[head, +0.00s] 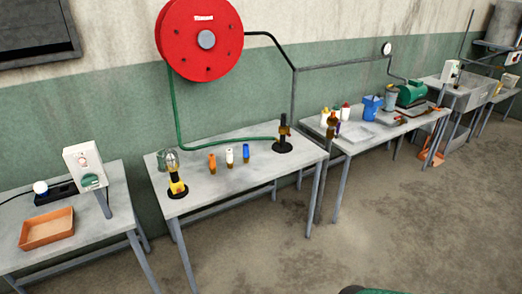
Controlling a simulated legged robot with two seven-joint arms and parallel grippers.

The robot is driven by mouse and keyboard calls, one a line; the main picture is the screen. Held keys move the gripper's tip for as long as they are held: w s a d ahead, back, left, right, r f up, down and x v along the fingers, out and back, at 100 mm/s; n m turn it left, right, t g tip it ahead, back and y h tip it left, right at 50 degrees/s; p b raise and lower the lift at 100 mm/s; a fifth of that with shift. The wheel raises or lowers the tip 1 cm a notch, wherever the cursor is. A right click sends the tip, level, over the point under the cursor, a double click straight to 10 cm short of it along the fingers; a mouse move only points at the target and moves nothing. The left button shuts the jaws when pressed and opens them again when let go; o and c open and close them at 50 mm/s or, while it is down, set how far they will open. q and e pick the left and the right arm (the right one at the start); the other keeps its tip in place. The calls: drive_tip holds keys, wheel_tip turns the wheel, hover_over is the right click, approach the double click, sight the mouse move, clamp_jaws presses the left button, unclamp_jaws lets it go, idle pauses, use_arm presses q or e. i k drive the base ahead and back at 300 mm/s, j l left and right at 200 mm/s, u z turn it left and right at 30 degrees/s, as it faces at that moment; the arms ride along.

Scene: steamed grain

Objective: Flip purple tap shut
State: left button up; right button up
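I cannot clearly make out a purple tap in the head view. Neither of my grippers is in view.
A red hose reel (201,40) hangs on the wall above the nearer table (215,187). A dial box (89,166) and an orange tray (47,229) are on the left table. A blue container (371,107) stands at right. Open floor (300,262) lies in front.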

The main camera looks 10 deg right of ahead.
sight(338, 125)
drive_tip(key=i+l, duration=1.2)
drive_tip(key=i+l+u, duration=0.1)
drive_tip(key=i+l, duration=1.1)
drive_tip(key=l, duration=0.15)
